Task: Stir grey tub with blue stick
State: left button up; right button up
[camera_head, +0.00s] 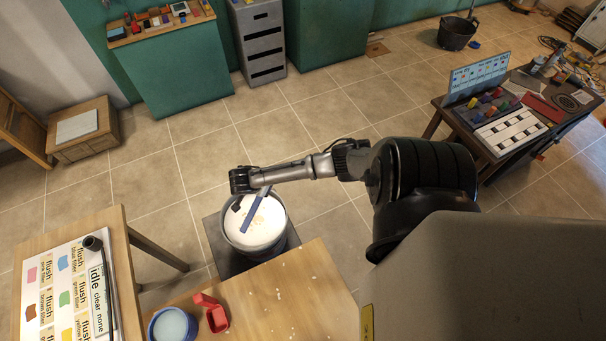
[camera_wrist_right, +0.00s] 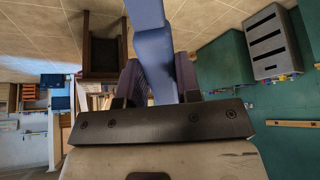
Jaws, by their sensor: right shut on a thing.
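The grey tub (camera_head: 262,247) stands on a dark square base and holds a pale, whitish content. My right gripper (camera_head: 240,192) is over the tub's far left rim, its arm coming in from the right. It is shut on the blue stick (camera_head: 255,212), which slants across the tub's opening. The stick's lower end meets or lies just above the pale content; I cannot tell which. In the right wrist view the blue stick (camera_wrist_right: 150,45) runs up from between the two fingers (camera_wrist_right: 158,82). My left gripper is in neither view.
A table with label cards (camera_head: 65,290) stands at left. A table with coloured pieces (camera_head: 505,120) stands at right. The tiled floor beyond the tub is clear.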

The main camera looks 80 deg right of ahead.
jog(key=s+d+f+m+g+y+b, duration=0.15)
jog(key=s+d+f+m+g, duration=0.4)
jog(key=s+d, duration=0.6)
jog(key=m+t+b, duration=0.1)
jog(key=b, duration=1.2)
send_over(281, 198)
jog(key=s+a, duration=0.2)
jog(key=shift+f, duration=7.4)
jog(key=shift+w+a+f+b, duration=0.35)
jog(key=shift+w+a+f, duration=0.15)
jog(key=shift+w, duration=0.1)
